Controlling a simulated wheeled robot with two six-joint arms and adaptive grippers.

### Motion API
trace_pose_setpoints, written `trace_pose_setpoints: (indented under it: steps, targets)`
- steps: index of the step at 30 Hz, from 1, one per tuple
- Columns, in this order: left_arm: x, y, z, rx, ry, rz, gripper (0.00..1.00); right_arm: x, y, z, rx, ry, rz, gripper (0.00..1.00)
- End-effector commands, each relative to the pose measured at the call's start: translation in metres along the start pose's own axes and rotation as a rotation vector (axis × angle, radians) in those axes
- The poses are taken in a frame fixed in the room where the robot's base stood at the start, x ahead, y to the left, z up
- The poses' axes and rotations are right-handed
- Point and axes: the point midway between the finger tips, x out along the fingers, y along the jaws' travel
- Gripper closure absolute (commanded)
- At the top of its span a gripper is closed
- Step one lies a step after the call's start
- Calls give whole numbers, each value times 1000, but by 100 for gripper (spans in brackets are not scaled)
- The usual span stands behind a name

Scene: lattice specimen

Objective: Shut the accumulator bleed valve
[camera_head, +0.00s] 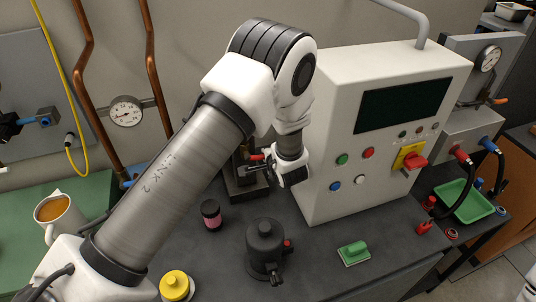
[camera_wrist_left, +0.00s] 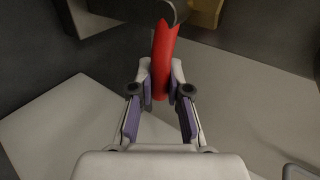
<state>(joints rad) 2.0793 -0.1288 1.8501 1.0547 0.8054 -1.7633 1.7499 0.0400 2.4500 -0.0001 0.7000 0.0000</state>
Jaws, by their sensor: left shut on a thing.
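A red lever handle (camera_wrist_left: 163,48) hangs from a dark grey body at the top of the left wrist view. The two fingers of my left gripper (camera_wrist_left: 161,92) are closed around its lower end. In the head view my left gripper (camera_head: 268,170) is at a dark valve block (camera_head: 240,185) left of the white control cabinet, and a small red part of the lever (camera_head: 257,157) shows beside the fingers. My wrist hides part of the valve, and I cannot tell its exact setting. My right gripper is not in view.
The control cabinet (camera_head: 335,185) stands close to the right of my gripper. On the dark bench are a pink-banded jar (camera_head: 212,215), a black canister (camera_head: 264,243), a green-topped block (camera_head: 354,252) and a yellow-topped container (camera_head: 174,284). A mug (camera_head: 62,222) stands at left.

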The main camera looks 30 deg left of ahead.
Motion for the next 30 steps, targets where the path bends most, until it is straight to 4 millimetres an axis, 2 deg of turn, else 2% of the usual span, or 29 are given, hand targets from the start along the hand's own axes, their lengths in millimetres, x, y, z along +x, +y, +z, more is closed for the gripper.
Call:
trace_pose_setpoints:
  steps: [8,9,10,11,21,23,30]
  targets:
    - [0,1,0,2,-1,1,100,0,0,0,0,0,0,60]
    - [0,1,0,2,-1,2,74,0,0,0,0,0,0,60]
    - [0,1,0,2,-1,2,63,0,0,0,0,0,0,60]
    - [0,1,0,2,-1,1,58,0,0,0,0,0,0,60]
    - [-4,0,0,1,1,0,58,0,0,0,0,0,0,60]
    - [-11,0,-1,2,2,0,58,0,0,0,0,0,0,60]
    - [-58,0,-2,6,2,-1,58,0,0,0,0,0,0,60]
